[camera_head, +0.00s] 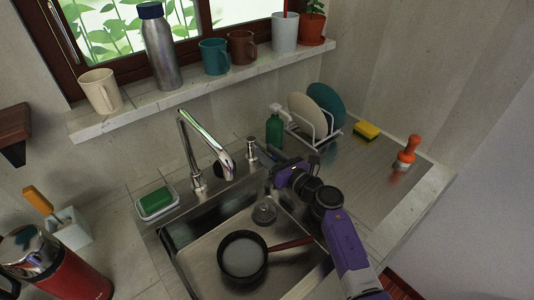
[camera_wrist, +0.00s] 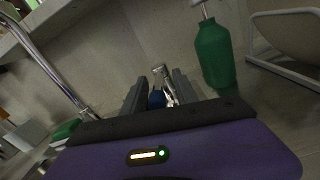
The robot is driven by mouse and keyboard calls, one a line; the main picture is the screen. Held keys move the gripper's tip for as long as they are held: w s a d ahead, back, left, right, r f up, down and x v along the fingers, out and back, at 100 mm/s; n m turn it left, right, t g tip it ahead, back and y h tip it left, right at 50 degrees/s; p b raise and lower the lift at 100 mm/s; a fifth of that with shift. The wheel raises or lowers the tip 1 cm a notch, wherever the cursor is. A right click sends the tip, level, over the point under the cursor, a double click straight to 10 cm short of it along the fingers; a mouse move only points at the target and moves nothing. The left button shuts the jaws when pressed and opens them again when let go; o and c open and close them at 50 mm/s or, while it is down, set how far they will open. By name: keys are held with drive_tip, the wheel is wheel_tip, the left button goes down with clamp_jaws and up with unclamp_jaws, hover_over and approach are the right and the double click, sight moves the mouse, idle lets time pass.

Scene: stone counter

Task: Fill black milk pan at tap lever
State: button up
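The black milk pan (camera_head: 243,257) sits upright in the sink basin, its red handle (camera_head: 290,244) pointing right. Its inside looks pale grey; I cannot tell whether that is water. The chrome tap (camera_head: 198,160) arches over the basin's back edge, its spout end above and behind the pan. A small upright metal fitting (camera_head: 251,150) stands right of the tap; I cannot tell if it is the lever. My gripper (camera_head: 270,165) is near this fitting, above the sink's back right corner. In the wrist view its fingers (camera_wrist: 159,95) are apart, with a metal and blue part visible between them.
A green bottle (camera_head: 274,131) and a dish rack (camera_head: 312,135) with plates stand close behind my gripper. A yellow sponge (camera_head: 367,131) and an orange-handled brush (camera_head: 407,153) are on the drainer. A green sponge dish (camera_head: 156,202) lies left of the tap.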

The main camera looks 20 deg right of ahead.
drive_tip(key=v, duration=0.7)
drive_tip(key=shift+s, duration=0.35)
drive_tip(key=shift+s+d, duration=0.1)
drive_tip(key=shift+d, duration=0.05)
